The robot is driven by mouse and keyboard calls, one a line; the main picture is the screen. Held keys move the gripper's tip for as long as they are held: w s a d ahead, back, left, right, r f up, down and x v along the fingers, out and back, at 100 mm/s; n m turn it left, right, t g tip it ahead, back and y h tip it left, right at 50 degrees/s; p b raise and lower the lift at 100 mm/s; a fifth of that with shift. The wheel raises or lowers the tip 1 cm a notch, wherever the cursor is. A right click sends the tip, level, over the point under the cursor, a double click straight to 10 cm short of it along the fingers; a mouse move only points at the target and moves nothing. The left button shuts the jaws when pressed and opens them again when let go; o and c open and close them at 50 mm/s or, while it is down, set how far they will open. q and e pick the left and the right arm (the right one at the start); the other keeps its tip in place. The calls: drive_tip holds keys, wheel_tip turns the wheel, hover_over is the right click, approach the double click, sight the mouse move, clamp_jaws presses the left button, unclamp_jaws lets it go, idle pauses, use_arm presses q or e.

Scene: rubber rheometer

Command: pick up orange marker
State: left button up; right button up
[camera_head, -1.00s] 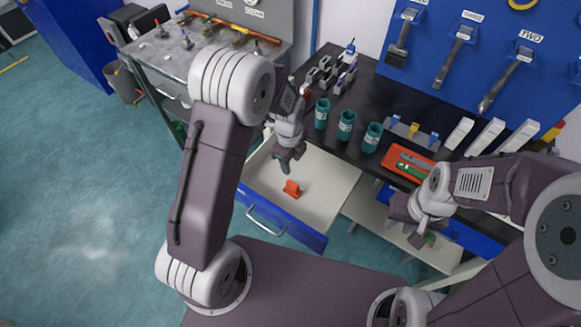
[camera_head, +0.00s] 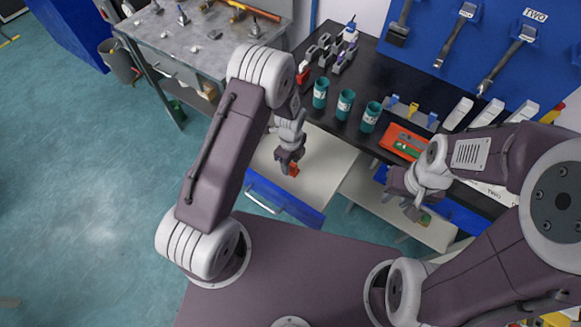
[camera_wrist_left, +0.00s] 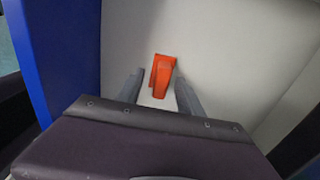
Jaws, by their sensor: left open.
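The orange marker (camera_head: 293,170) lies on the pale floor of the open drawer (camera_head: 325,185), partly hidden by my left gripper (camera_head: 288,163) in the head view. In the left wrist view the orange marker (camera_wrist_left: 161,75) shows between the two spread grey fingers, with gaps at its sides. My left gripper is open, low over the drawer; I cannot tell its exact height above the marker. My right gripper (camera_head: 416,200) hangs at the right, away from the marker, its fingers too small and dark to read.
The drawer's blue front (camera_head: 285,200) stands close to my left gripper. Behind it, teal cups (camera_head: 345,104) and an orange tray (camera_head: 405,141) stand on the black bench. A grey table (camera_head: 195,45) is at the back left. Open floor lies at the left.

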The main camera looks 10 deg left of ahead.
use_arm(q)
drive_tip(key=shift+w+f, duration=0.2)
drive_tip(key=shift+f, duration=0.7)
drive_tip(key=shift+s+r, duration=0.1)
drive_tip(key=c, duration=0.5)
clamp_jaws()
